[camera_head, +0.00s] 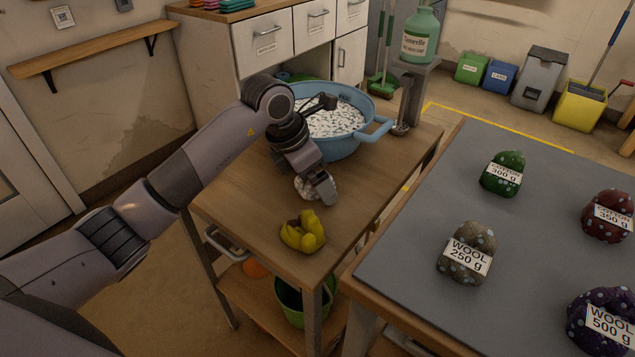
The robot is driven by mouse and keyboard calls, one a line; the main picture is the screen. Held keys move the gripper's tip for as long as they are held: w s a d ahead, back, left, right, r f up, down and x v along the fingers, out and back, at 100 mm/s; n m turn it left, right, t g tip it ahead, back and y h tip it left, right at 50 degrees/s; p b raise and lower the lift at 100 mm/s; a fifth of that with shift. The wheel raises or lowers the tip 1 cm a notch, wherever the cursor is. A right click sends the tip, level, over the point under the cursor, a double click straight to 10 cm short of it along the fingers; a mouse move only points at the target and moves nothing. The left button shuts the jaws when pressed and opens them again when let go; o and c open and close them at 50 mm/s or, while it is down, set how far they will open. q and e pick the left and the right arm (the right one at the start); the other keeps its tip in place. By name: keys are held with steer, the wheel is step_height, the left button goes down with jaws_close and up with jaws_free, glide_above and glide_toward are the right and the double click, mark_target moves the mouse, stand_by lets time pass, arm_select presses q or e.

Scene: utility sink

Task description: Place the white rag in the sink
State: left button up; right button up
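A white rag with dark speckles (301,186) is on the wooden table (365,190), partly hidden by my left gripper. My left gripper (318,188) reaches down from the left arm right at the rag, with a finger in front of its right side. I cannot tell whether the fingers are closed on it. A blue round basin (340,148), which looks like the sink, stands behind the gripper on the same table. It holds a white, dark-flecked, foamy-looking filling (345,119). My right gripper is not in view.
A yellow rag (303,232) lies in front of the gripper. A green bottle (421,36) stands on a raised stand right of the basin. A grey-topped table (400,265) at right holds several labelled wool and cotton bundles. Cabinets (265,50) stand behind.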

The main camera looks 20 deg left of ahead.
arm_select(q)
steer(key=c, duration=1.2)
steer(key=shift+r, duration=0.15)
